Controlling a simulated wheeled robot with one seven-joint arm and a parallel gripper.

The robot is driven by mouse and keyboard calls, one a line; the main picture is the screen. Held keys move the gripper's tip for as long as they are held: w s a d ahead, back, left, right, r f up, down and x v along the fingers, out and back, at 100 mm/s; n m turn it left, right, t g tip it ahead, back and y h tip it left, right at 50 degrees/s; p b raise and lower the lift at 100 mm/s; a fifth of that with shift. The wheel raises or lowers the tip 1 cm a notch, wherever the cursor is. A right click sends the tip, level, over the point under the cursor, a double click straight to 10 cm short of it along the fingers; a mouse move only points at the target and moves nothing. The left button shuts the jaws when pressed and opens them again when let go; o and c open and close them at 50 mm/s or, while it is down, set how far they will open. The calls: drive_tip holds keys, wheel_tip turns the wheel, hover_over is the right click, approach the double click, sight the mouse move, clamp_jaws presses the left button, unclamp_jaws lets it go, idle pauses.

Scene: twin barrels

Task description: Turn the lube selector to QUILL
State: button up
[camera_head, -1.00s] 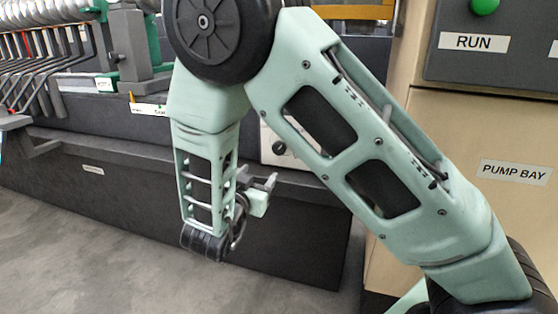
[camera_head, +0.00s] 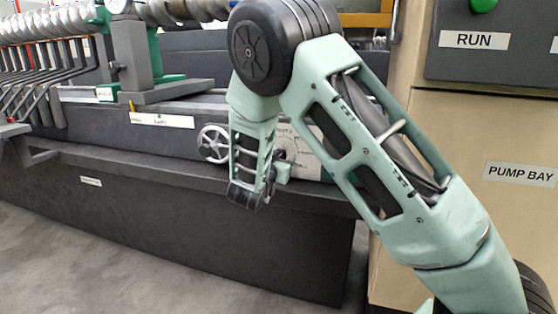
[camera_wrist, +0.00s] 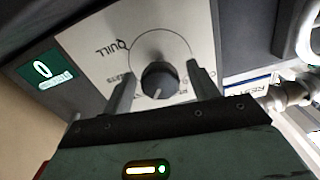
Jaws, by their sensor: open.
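The lube selector is a dark round knob (camera_wrist: 160,80) on a pale plate (camera_wrist: 185,30), inside a thin printed circle. A white mark on the knob points toward the bottom of the wrist view. The word QUILL (camera_wrist: 118,45) is at the circle's upper left. Another label at its lower left is partly hidden by a finger. My gripper (camera_wrist: 161,69) is open, with one finger on each side of the knob in the picture. I cannot tell whether the fingers touch it. In the head view my gripper (camera_head: 283,172) is at the plate (camera_head: 306,160), and my arm hides much of it.
A spoked handwheel (camera_head: 213,143) stands just left of my wrist. A dark ledge (camera_head: 140,165) runs below. The PUMP BAY cabinet (camera_head: 470,130) is at the right. Open floor (camera_head: 40,260) lies at the lower left.

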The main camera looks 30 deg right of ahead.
drive_tip(key=shift+w+d, duration=0.2)
drive_tip(key=c, duration=1)
